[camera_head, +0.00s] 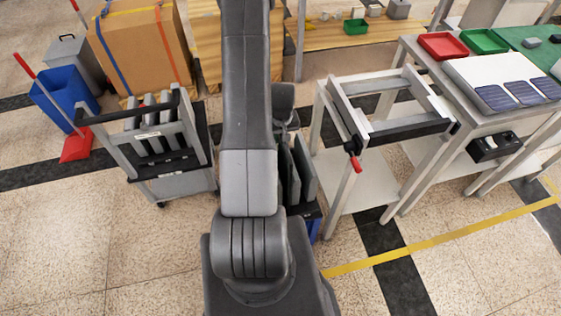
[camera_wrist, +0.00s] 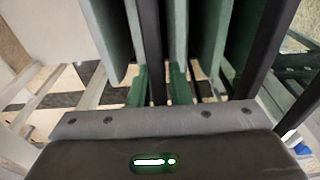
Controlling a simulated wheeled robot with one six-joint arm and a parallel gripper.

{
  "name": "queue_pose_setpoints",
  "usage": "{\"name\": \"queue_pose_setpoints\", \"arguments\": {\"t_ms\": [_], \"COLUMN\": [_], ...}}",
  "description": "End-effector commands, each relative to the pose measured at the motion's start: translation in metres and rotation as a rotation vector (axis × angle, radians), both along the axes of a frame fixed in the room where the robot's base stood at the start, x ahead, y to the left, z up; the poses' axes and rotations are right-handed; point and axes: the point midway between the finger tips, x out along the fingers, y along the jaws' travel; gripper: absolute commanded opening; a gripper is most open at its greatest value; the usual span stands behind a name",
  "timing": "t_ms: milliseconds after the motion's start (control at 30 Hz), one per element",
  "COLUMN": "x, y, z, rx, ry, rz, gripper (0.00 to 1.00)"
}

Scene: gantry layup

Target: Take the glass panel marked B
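Several flat panels stand upright side by side in the wrist view, with grey-green faces (camera_wrist: 95,35) and dark green faces (camera_wrist: 250,40). No letter B can be read on any of them. Some of these upright panels (camera_head: 303,168) also show in the head view, in a rack just right of my arm, which hides part of it. My gripper (camera_wrist: 160,125) is close to the panels in the wrist view. Its fingers cannot be told apart from the dark uprights between the panels, so its opening and any grip are unclear.
A grey trolley rack (camera_head: 185,160) with several upright slabs and a small white label stands left. A pale frame table (camera_head: 365,185) with a red-handled clamp (camera_head: 355,163) stands right. Beyond are a bench with dark cells (camera_head: 520,92) and a red tray (camera_head: 443,45). A blue bin (camera_head: 65,95) stands left.

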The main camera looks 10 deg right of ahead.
Motion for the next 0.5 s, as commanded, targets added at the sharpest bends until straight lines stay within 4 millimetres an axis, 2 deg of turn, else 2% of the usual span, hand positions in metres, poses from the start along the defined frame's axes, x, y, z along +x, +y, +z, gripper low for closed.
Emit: {"name": "queue_pose_setpoints", "arguments": {"t_ms": [33,67,100,500], "x": [-0.0001,-0.0001,-0.0001,-0.0003], "y": [0.0,0.0,0.0,0.0], "z": [0.0001,0.0001,0.0001,0.0003], "rx": [0.0,0.0,0.0,0.0], "ry": [0.0,0.0,0.0,0.001], "rz": [0.0,0.0,0.0,0.0], "gripper": [0.07,0.01,0.0,0.0]}}
